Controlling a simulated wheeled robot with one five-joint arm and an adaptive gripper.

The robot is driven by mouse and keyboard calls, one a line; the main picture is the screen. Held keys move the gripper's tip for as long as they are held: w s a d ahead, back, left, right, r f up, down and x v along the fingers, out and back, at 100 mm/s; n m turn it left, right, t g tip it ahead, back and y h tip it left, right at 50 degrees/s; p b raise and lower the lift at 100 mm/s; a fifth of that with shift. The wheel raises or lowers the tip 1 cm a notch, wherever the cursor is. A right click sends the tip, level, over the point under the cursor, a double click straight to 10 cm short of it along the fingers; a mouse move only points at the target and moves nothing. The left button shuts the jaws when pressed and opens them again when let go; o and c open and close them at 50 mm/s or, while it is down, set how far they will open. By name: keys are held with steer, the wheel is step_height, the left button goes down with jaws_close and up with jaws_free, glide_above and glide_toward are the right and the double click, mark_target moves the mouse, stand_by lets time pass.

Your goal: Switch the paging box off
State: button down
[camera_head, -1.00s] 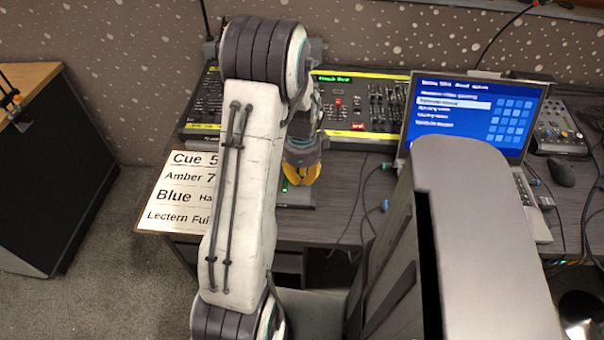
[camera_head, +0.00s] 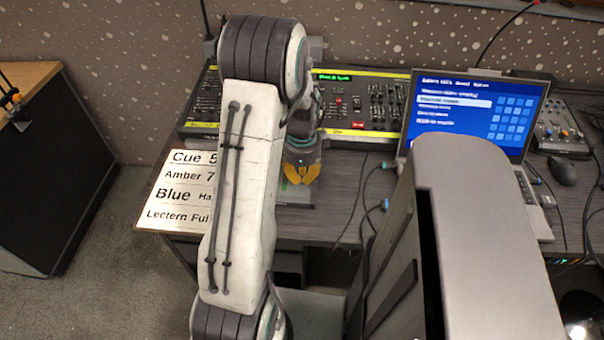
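A small dark box (camera_head: 296,197) lies flat near the front of the desk, under and behind my gripper. It may be the paging box; most of it is hidden by my arm and gripper, and no switch on it can be made out. My gripper (camera_head: 301,181) has yellow fingers pointing down over this box. The fingers look close together, but I cannot tell if they are fully shut or if they touch the box. I see nothing held between them.
A lighting console (camera_head: 366,105) with faders stands behind my gripper, partly hidden by my arm. A cue sheet (camera_head: 174,194) lies at the desk's left front. An open laptop (camera_head: 472,111), small mixer (camera_head: 561,129) and mouse (camera_head: 562,171) are to the right. Loose cables (camera_head: 360,205) hang right of my gripper.

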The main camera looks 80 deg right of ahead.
steer(key=shift+a+r+p, duration=0.1)
steer(key=shift+r+p, duration=0.4)
steer(key=shift+r, duration=0.1)
steer(key=shift+r+p, duration=0.35)
steer(key=shift+r, duration=0.15)
steer(key=a+r+p, duration=0.2)
steer(key=a+r, duration=0.1)
steer(key=r, duration=0.9)
steer(key=shift+a+r, duration=0.2)
steer(key=shift+r, duration=0.1)
steer(key=shift+s, duration=0.1)
